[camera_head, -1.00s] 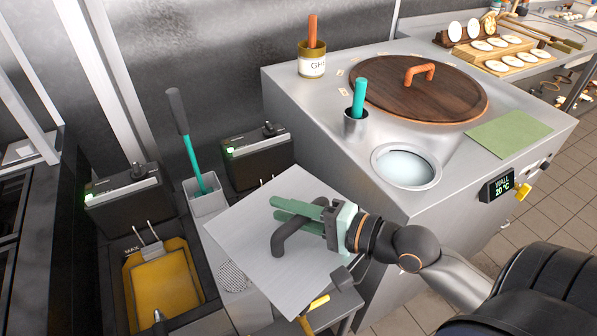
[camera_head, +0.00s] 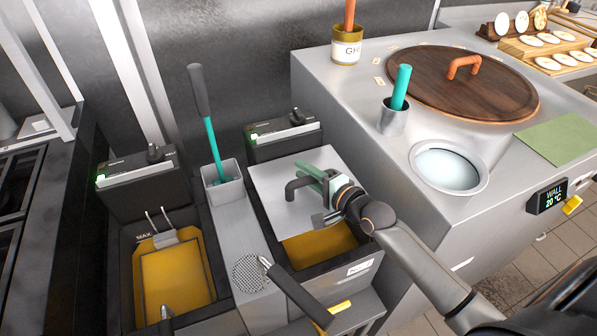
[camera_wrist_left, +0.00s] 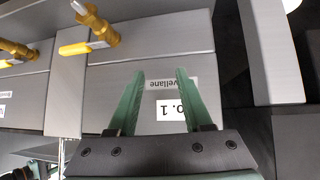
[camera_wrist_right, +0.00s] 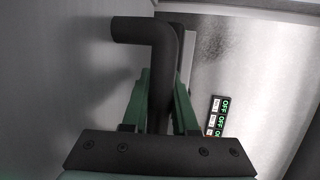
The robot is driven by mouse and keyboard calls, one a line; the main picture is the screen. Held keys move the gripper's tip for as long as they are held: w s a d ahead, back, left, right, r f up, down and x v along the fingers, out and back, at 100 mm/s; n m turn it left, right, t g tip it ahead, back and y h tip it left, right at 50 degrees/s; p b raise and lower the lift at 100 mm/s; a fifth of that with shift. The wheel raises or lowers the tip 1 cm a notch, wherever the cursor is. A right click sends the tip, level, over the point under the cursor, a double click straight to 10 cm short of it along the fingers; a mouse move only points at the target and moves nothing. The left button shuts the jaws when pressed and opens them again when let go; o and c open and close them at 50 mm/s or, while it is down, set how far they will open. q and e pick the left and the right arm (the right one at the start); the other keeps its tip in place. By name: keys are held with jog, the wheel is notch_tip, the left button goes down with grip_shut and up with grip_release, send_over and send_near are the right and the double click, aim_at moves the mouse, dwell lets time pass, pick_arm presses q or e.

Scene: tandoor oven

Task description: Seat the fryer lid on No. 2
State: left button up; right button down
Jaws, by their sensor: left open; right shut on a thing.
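The fryer lid (camera_head: 270,192) is a flat grey plate with a dark bent handle (camera_head: 297,186). My right gripper (camera_head: 318,175) is shut on that handle, which also shows between its fingers in the right wrist view (camera_wrist_right: 160,85). The lid is over the rear of the right-hand fryer well, and yellow oil (camera_head: 318,247) shows at the front. I cannot tell whether the lid touches the rim. The right fryer (camera_head: 335,277) has a small front label that looks like No. 2. My left gripper (camera_wrist_left: 160,80) is open and empty, facing a panel labelled "o. 1".
The left fryer (camera_head: 175,282) is uncovered, with a basket in its oil. Between the wells are a holder with a teal-handled tool (camera_head: 222,188) and a skimmer (camera_head: 250,272). The steel tandoor counter (camera_head: 350,115) stands close on the right. Yellow valves (camera_wrist_left: 90,25) show in the left wrist view.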

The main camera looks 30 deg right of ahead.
aim_at(305, 188)
pick_arm(q)
jog(key=shift+s+d, duration=0.1)
jog(key=shift+s, duration=0.05)
pick_arm(e)
jog(key=shift+r, duration=0.15)
pick_arm(q)
jog(key=shift+r, duration=0.15)
pick_arm(e)
jog(key=shift+s+r+p, duration=0.1)
jog(key=shift+p, duration=0.2)
jog(key=shift+f+b, duration=0.95)
jog(key=shift+f, duration=0.25)
jog(key=shift+f+b, duration=0.5)
jog(key=shift+f, duration=0.25)
jog(key=shift+f+b, duration=0.7)
jog(key=shift+f, duration=0.3)
pick_arm(q)
jog(key=shift+w+d+f+h+b, duration=0.15)
jog(key=shift+w+d+f, duration=0.2)
jog(key=shift+d+f, duration=0.3)
jog(key=shift+w+d+f+h+b, duration=0.15)
jog(key=shift+w+d+f, duration=0.15)
jog(key=shift+d+f, duration=0.3)
pick_arm(e)
jog(key=shift+f, duration=0.55)
